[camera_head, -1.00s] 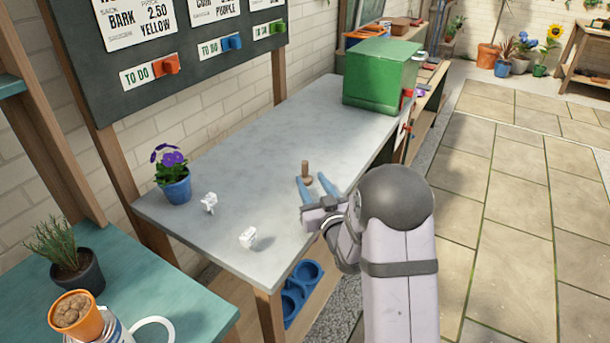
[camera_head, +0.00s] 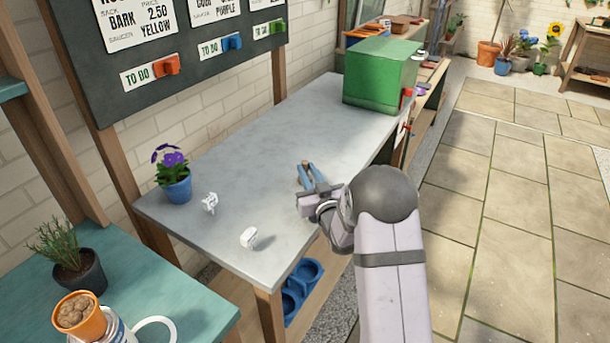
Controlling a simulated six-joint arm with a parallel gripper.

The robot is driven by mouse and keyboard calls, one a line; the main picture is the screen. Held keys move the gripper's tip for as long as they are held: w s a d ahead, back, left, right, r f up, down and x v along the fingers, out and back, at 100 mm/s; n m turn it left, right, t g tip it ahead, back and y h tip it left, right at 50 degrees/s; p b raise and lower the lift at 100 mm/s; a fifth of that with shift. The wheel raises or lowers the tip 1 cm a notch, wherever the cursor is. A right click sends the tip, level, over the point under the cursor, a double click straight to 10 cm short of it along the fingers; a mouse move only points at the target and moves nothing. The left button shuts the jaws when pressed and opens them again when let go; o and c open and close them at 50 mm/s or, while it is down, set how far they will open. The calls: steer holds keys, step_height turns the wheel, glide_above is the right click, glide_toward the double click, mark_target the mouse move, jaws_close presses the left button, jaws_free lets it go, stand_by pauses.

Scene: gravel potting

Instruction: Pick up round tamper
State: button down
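The round tamper (camera_head: 304,167) stands on the grey bench right of the middle, mostly hidden by my fingers; only a little of its brown wood shows. My gripper (camera_head: 309,170) has its two blue fingers close together at the tamper, one on each side as far as I can see. It looks shut on the tamper. Whether the tamper is clear of the bench cannot be told.
A green box (camera_head: 381,76) stands at the bench's far end. A potted purple flower (camera_head: 174,180) and two small white items (camera_head: 209,203) (camera_head: 248,238) are on the left and near part of the grey bench (camera_head: 270,145). The bench's middle is clear.

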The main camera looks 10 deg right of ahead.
step_height(320, 180, up, 10)
stand_by(0.8)
steer(key=shift+r, duration=0.1)
